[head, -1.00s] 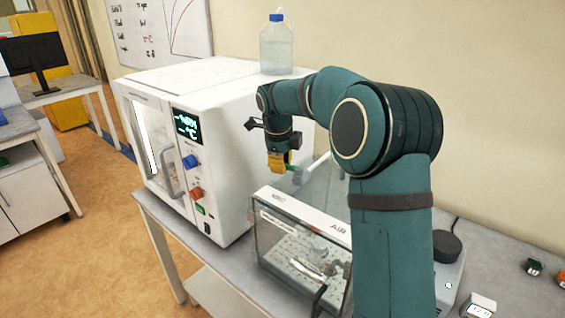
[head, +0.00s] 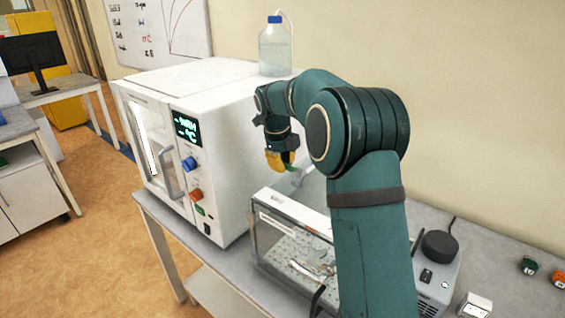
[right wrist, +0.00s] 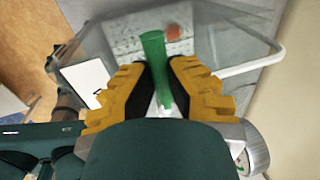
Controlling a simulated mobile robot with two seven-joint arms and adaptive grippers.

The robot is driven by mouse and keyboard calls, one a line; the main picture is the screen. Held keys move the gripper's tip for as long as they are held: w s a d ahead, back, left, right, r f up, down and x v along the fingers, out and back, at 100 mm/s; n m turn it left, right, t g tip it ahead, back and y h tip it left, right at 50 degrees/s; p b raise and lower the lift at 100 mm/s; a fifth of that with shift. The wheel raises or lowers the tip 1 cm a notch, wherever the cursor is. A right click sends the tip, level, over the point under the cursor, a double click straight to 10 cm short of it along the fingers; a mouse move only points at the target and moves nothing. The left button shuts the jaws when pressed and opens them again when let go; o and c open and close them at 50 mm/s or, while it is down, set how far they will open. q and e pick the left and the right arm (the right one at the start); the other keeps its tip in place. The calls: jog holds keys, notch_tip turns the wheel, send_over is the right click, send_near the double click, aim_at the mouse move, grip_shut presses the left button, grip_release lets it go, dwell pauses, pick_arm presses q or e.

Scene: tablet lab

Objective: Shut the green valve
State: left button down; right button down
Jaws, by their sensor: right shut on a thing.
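The green valve (right wrist: 153,48) shows in the right wrist view as a green lever between the yellow fingers of my right gripper (right wrist: 160,88). The gripper is shut on it; the far end of the lever sticks out beyond the fingertips. In the head view my right gripper (head: 280,160) is beside the white incubator, above the clear-lidded shaker. Only a small bit of the green valve (head: 291,169) shows there, at the fingers, next to a pale pipe (head: 304,173). The valve's base is hidden. My left gripper is not in view.
The white incubator (head: 232,130) stands close on the left, with a water bottle (head: 274,50) on top. The clear-lidded shaker (head: 272,232) is below my right arm. Small green and orange items (head: 529,266) lie at the bench's right end.

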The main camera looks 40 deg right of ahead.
jog(key=shift+s+f, duration=0.15)
jog(key=shift+f, duration=0.05)
jog(key=c, duration=0.9)
grip_release()
jog(key=shift+d, duration=0.1)
jog(key=shift+r, duration=0.15)
jog(key=r, duration=0.4)
jog(key=a+r, duration=0.1)
jog(key=r, duration=0.2)
jog(key=a+r, duration=0.1)
jog(key=r, duration=0.3)
jog(key=shift+s+a+r, duration=0.15)
jog(key=shift+s+r, duration=0.05)
jog(key=shift+r, duration=0.1)
